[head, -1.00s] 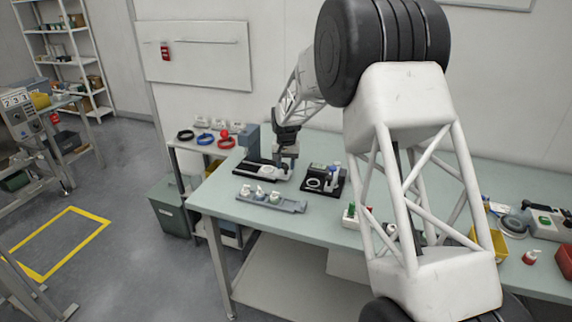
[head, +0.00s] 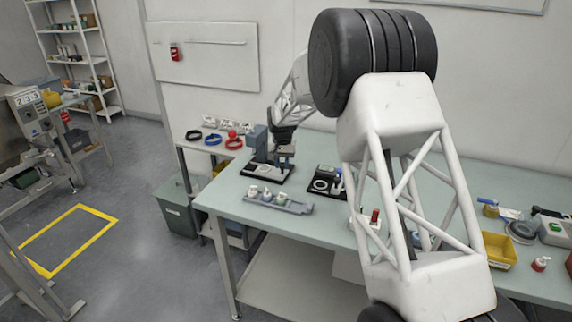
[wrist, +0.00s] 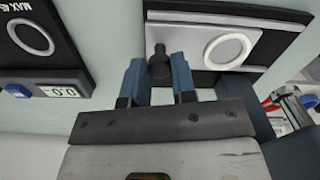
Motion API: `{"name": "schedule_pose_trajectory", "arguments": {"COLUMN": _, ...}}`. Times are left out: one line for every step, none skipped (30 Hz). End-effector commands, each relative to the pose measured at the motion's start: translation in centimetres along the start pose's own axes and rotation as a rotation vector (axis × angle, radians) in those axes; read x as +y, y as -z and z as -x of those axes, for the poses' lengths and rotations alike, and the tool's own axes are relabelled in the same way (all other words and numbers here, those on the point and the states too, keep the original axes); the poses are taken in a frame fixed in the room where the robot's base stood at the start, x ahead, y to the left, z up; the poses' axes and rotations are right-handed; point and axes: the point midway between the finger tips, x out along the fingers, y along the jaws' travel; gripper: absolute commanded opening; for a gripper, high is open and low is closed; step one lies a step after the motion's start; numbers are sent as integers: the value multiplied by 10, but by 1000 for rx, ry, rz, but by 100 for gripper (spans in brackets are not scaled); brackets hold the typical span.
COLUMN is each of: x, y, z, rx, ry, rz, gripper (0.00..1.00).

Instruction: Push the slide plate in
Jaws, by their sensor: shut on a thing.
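The slide plate (wrist: 190,38) is a pale plate with a white ring (wrist: 228,60) and a dark upright knob (wrist: 159,68). It lies on a black base with pale edging, and it also shows in the head view (head: 267,168). My gripper (wrist: 159,72) has its two blue fingers on either side of the knob and is shut on it. In the head view, my gripper (head: 285,160) is at the right end of the plate. The blue-grey upright (head: 258,141) of the fixture stands behind the plate.
A black device with a ring and display (wrist: 45,45) is close by, to the right in the head view. A grey tray with small white-topped parts (head: 281,204) lies in front. Blue, red and black rings (head: 213,139) are on the side table.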

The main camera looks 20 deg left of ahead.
Motion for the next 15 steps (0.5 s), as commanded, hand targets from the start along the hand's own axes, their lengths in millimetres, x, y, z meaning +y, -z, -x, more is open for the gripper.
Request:
{"name": "schedule_pose_trajectory", "arguments": {"x": 0, "y": 0, "z": 1, "rx": 1, "ry": 0, "rz": 0, "gripper": 0}}
{"name": "schedule_pose_trajectory", "arguments": {"x": 0, "y": 0, "z": 1, "rx": 1, "ry": 0, "rz": 0, "gripper": 0}}
{"name": "schedule_pose_trajectory", "arguments": {"x": 0, "y": 0, "z": 1, "rx": 1, "ry": 0, "rz": 0, "gripper": 28}}
{"name": "schedule_pose_trajectory", "arguments": {"x": 0, "y": 0, "z": 1, "rx": 1, "ry": 0, "rz": 0, "gripper": 32}}
{"name": "schedule_pose_trajectory", "arguments": {"x": 0, "y": 0, "z": 1, "rx": 1, "ry": 0, "rz": 0, "gripper": 37}}
{"name": "schedule_pose_trajectory", "arguments": {"x": 0, "y": 0, "z": 1, "rx": 1, "ry": 0, "rz": 0, "gripper": 43}}
{"name": "schedule_pose_trajectory", "arguments": {"x": 0, "y": 0, "z": 1, "rx": 1, "ry": 0, "rz": 0, "gripper": 48}}
{"name": "schedule_pose_trajectory", "arguments": {"x": 0, "y": 0, "z": 1, "rx": 1, "ry": 0, "rz": 0, "gripper": 50}}
{"name": "schedule_pose_trajectory", "arguments": {"x": 0, "y": 0, "z": 0, "rx": 1, "ry": 0, "rz": 0, "gripper": 50}}
{"name": "schedule_pose_trajectory", "arguments": {"x": 0, "y": 0, "z": 0, "rx": 1, "ry": 0, "rz": 0, "gripper": 50}}
{"name": "schedule_pose_trajectory", "arguments": {"x": 0, "y": 0, "z": 0, "rx": 1, "ry": 0, "rz": 0, "gripper": 50}}
{"name": "schedule_pose_trajectory", "arguments": {"x": 0, "y": 0, "z": 0, "rx": 1, "ry": 0, "rz": 0, "gripper": 50}}
{"name": "schedule_pose_trajectory", "arguments": {"x": 0, "y": 0, "z": 0, "rx": 1, "ry": 0, "rz": 0, "gripper": 50}}
{"name": "schedule_pose_trajectory", "arguments": {"x": 0, "y": 0, "z": 0, "rx": 1, "ry": 0, "rz": 0, "gripper": 50}}
{"name": "schedule_pose_trajectory", "arguments": {"x": 0, "y": 0, "z": 0, "rx": 1, "ry": 0, "rz": 0, "gripper": 50}}
